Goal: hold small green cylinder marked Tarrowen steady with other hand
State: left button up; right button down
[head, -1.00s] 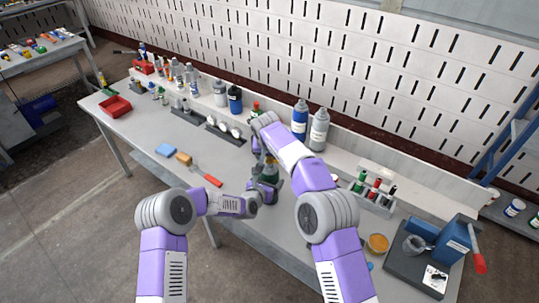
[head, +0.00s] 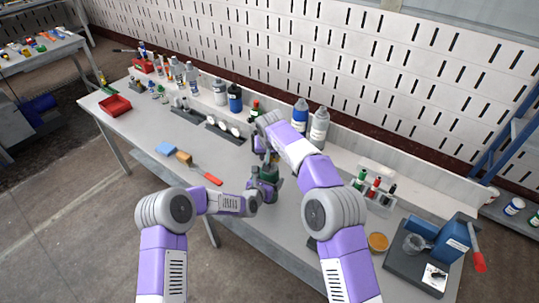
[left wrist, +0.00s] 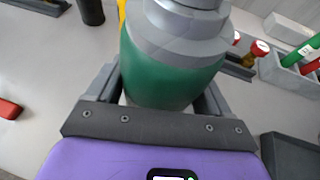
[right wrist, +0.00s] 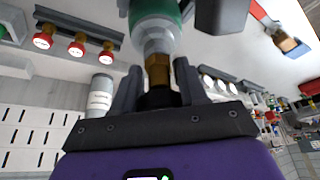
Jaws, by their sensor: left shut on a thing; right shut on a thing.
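The small green cylinder (left wrist: 172,75) with a grey shoulder stands between the fingers of my left gripper (left wrist: 163,100), which is shut on its green body. In the head view the cylinder (head: 269,173) is partly hidden by my grippers. No name can be read on it. My right gripper (right wrist: 160,95) is shut at the cylinder's top, around a black part (right wrist: 158,98) below the brass valve (right wrist: 158,70) in the right wrist view. In the head view my right gripper (head: 262,150) is above my left gripper (head: 264,188).
A blue bottle (head: 300,115) and a grey bottle (head: 319,128) stand behind on the table. A red-handled tool (head: 212,178) and a blue sponge (head: 166,149) lie at the left.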

jog(key=n, duration=0.2)
jog(key=n+y, duration=0.1)
jog(key=n, duration=0.1)
jog(key=shift+g+y, duration=0.3)
jog(key=c, duration=0.7)
grip_release()
jog(key=shift+r, duration=0.1)
jog(key=shift+r, duration=1.2)
jog(key=shift+s+f, duration=0.1)
jog(key=shift+f, duration=0.1)
jog(key=shift+f, duration=1.1)
